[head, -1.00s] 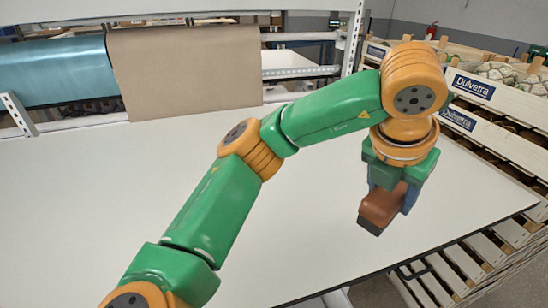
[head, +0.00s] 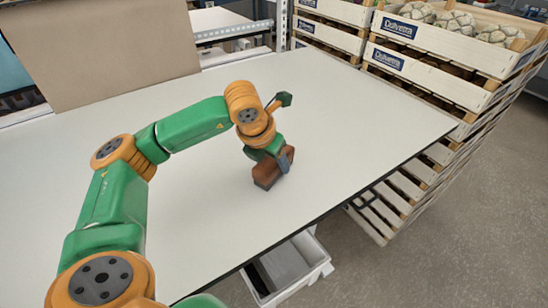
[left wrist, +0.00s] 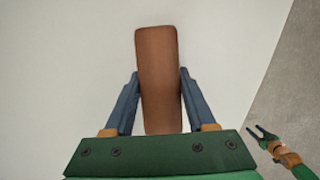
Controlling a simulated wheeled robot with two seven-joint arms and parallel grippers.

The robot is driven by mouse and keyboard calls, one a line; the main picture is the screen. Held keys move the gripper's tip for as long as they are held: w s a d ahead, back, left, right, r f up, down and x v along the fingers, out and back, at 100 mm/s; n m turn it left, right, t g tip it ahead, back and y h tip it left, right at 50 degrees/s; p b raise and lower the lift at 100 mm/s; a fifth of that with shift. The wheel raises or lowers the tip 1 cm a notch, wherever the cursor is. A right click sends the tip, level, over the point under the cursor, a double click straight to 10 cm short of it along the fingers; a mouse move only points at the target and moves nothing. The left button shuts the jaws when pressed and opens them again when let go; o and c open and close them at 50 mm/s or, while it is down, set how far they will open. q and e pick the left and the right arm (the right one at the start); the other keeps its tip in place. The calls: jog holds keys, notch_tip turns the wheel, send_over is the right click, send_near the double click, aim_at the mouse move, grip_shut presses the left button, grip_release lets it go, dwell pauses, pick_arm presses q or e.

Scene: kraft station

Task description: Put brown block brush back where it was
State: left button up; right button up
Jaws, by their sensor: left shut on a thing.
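The brown block brush (head: 266,172) is in my left gripper (head: 280,163), over the white table (head: 335,150) toward its right front edge. In the left wrist view the brush (left wrist: 158,80) stands lengthwise between the two blue-grey fingers (left wrist: 158,100), which close on its sides. Its bristles are not clear now. I cannot tell whether its underside touches the table. My right gripper (left wrist: 262,133) shows small at the lower right of the left wrist view, over the grey floor, with its dark fingers apart and nothing between them.
Crates (head: 425,65) marked Dulvetra, with pale round produce on top, stand beyond the table's right side. A light grey bin (head: 292,270) is below the front edge. A kraft paper sheet (head: 100,55) hangs at the back left. The table around the brush is bare.

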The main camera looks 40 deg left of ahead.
pick_arm(q)
jog(key=shift+f, duration=0.2)
jog(key=shift+f+b, duration=0.15)
jog(key=shift+b, duration=0.15)
jog(key=o, duration=1.3)
jog(key=shift+r, duration=0.35)
jog(key=v, duration=1.1)
jog(key=shift+s+r, duration=0.3)
